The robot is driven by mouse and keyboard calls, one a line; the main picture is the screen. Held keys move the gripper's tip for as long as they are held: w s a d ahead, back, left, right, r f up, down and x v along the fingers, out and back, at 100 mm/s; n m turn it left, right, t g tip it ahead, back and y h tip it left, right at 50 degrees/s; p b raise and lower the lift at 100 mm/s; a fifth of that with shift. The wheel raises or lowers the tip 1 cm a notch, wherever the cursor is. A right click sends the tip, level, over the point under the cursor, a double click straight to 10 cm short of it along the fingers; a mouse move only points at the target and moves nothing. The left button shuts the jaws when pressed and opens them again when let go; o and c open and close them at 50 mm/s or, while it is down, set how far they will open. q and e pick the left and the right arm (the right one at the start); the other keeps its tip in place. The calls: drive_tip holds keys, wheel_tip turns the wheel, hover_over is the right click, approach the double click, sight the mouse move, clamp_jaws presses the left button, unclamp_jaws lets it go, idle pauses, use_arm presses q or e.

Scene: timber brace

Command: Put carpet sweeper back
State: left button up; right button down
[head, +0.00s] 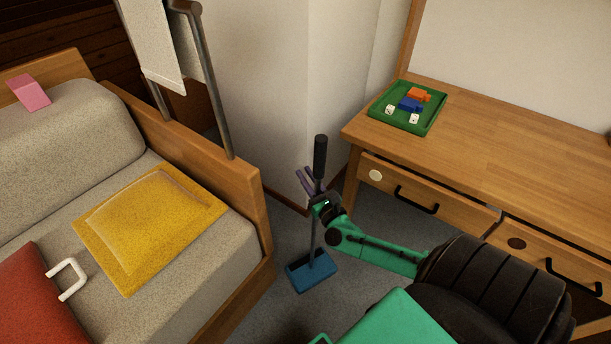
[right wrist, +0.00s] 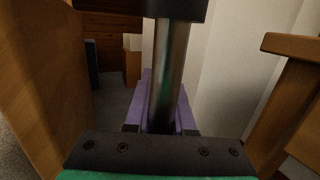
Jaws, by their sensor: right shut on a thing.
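The carpet sweeper (head: 312,271) has a blue floor head, a thin grey pole and a black handle grip (head: 320,156). It stands nearly upright between the sofa and the desk. Its blue head appears to be at the carpet, though I cannot tell if it touches. My right gripper (head: 309,184) is shut on the pole just below the black grip. In the right wrist view, the purple fingers lie on both sides of the metal pole (right wrist: 171,70). My left gripper is not in view.
A wooden-framed sofa (head: 262,215) with a yellow cushion (head: 150,220) is close on the left. A wooden desk (head: 500,155) with drawers and a green tray (head: 431,124) is on the right. A wall corner (head: 285,100) stands behind. Grey carpet shows in the narrow gap.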

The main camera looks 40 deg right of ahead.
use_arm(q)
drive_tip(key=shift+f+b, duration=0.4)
use_arm(e)
drive_tip(key=shift+f, duration=0.3)
drive_tip(key=c, duration=0.7)
unclamp_jaws()
use_arm(q)
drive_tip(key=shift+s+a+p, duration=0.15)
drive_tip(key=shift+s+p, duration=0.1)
drive_tip(key=shift+p, duration=0.3)
use_arm(e)
drive_tip(key=s, duration=0.4)
drive_tip(key=s+a+f, duration=0.1)
drive_tip(key=s, duration=0.4)
drive_tip(key=s+a, duration=0.1)
drive_tip(key=s, duration=0.4)
drive_tip(key=shift+s+f, duration=0.2)
drive_tip(key=shift+f, duration=0.15)
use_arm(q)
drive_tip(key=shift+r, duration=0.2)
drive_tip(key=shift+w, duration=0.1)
use_arm(e)
drive_tip(key=shift+w, duration=0.15)
